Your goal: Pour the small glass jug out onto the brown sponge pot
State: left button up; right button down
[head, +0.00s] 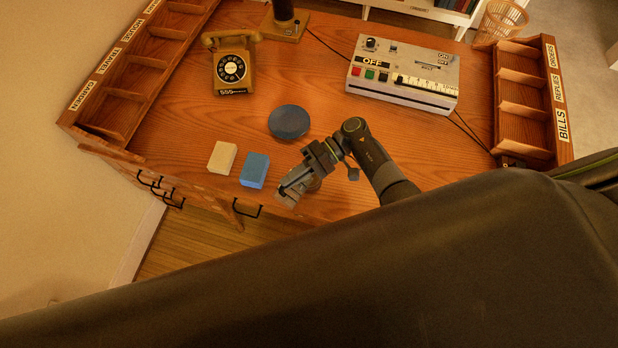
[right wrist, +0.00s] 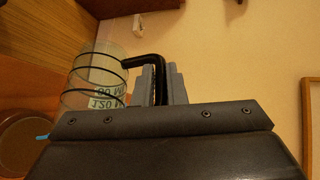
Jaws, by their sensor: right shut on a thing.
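The small glass jug (right wrist: 98,80) is clear, with black rings and volume markings, and shows in the right wrist view. My right gripper (right wrist: 157,84) is shut on its black handle (right wrist: 150,60). In the head view my right gripper (head: 289,190) is over the desk's front edge, right of the blue block, and mostly hides the jug. A brown round thing (right wrist: 22,138), cut off at the lower left of the right wrist view, may be the brown sponge pot. I cannot make out the pot in the head view. My left gripper is not in view.
A cream block (head: 222,157) and a blue block (head: 254,170) lie left of the right gripper, with a dark blue disc (head: 289,122) behind. A telephone (head: 232,66), a control box (head: 404,74) and side racks (head: 525,95) stand further off.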

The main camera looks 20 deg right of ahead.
aim_at(284, 193)
dwell(0.3)
jog(key=s+a+f+h, duration=0.1)
jog(key=a+f+n+t+h, duration=0.1)
jog(key=shift+s+a+h, duration=0.25)
jog(key=shift+s+h, duration=0.05)
jog(key=shift+s, duration=0.1)
jog(key=shift+a+f+t, duration=0.1)
jog(key=shift+f+t, duration=0.05)
jog(key=shift+t, duration=0.15)
